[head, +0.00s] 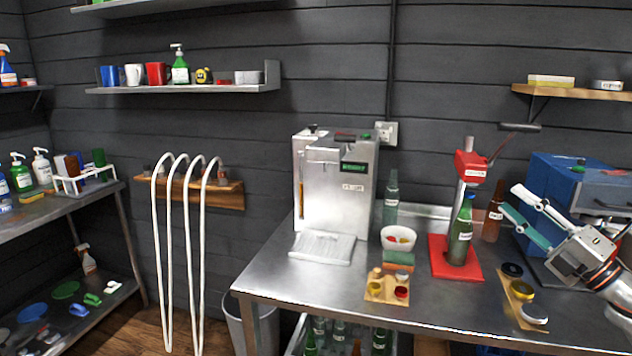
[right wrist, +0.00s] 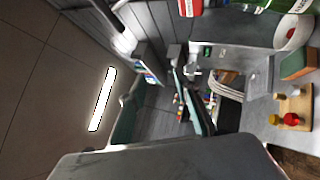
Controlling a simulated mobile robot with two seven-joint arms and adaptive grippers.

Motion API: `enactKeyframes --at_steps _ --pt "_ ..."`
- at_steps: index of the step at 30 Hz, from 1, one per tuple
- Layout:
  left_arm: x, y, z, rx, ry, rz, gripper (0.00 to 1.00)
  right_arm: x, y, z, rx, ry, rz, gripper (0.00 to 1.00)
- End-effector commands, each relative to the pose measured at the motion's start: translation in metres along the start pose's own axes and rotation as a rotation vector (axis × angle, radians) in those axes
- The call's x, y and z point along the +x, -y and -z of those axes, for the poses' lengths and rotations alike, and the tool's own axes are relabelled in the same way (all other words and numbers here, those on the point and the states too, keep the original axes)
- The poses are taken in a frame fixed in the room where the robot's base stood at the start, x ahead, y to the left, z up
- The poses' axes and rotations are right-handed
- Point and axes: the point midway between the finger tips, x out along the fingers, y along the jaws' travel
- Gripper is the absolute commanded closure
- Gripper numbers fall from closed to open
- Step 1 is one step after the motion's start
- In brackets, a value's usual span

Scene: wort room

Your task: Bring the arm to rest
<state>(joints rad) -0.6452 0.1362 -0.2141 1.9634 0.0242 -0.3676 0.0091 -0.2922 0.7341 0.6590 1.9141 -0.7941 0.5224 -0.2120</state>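My right gripper (head: 513,201) comes in from the right edge in the head view, raised over the right part of the steel table (head: 390,325). Its fingers are apart and nothing is between them. It points left, toward a green bottle (head: 461,232) that stands upright on the red bottle capper (head: 472,166); the fingertips look apart from the bottle. The right wrist view is turned on its side and shows the finger pads spread, with the room beyond. My left gripper is in neither view.
A brown bottle (head: 492,223) and a blue box (head: 585,190) stand close to my right gripper. A wooden board (head: 520,300) with round lids lies below it. A steel machine (head: 335,185), a white bowl (head: 398,239) and a green bottle (head: 390,200) stand further left.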

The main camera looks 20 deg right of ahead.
Motion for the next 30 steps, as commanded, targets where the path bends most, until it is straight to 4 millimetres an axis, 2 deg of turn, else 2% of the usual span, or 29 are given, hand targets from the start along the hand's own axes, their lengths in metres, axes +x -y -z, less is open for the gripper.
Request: enactKeyframes --at_steps 1,8,14,18,21,24,30 --pt "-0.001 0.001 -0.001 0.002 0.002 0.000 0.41 -0.003 0.020 0.007 0.043 0.060 0.016 0.68" --pt "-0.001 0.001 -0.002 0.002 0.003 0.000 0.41 -0.032 0.103 0.037 0.226 0.353 0.136 0.68" --pt "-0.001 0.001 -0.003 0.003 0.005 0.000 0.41 -0.079 0.173 0.084 0.383 0.593 0.314 0.68" --pt "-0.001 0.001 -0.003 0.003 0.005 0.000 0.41 -0.118 0.211 0.127 0.475 0.730 0.465 0.68" --pt "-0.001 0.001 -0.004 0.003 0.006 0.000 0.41 -0.147 0.232 0.163 0.531 0.810 0.583 0.68" --pt "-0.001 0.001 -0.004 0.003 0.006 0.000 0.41 -0.172 0.244 0.195 0.572 0.869 0.688 0.68" --pt "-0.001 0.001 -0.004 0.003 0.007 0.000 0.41 -0.209 0.254 0.243 0.617 0.936 0.850 0.68"
